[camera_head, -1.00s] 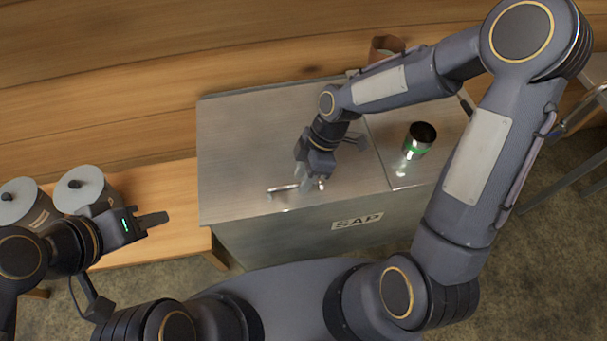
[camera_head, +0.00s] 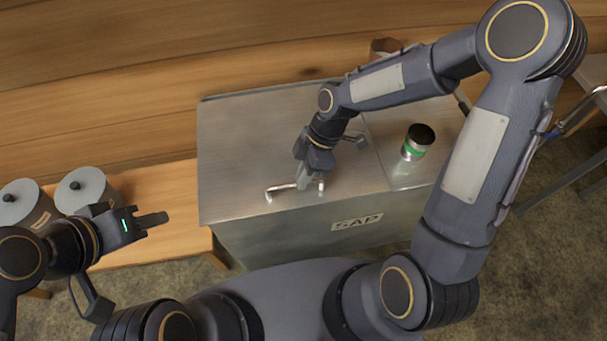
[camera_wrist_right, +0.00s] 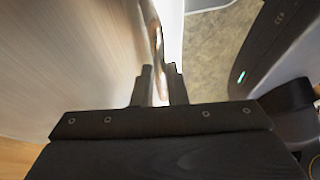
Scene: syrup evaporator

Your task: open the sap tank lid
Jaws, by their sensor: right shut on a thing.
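The sap tank (camera_head: 275,245) is a grey metal box with a "SAP" label on its front. Its flat lid (camera_head: 245,150) lies level on top and looks closed. A bright bar handle (camera_head: 279,191) sits near the lid's front edge. My right gripper (camera_head: 306,184) is at the handle, reaching down from above. In the right wrist view its fingers (camera_wrist_right: 159,88) are shut on the handle (camera_wrist_right: 157,50), and the lid (camera_wrist_right: 80,60) fills the left side.
A green-banded metal cup (camera_head: 417,142) stands on the tank's right top section. Two lidded grey containers (camera_head: 82,188) stand on the wooden bench (camera_head: 165,205) at left. A wooden wall (camera_head: 150,70) is behind the tank. A metal frame (camera_head: 575,115) stands at right.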

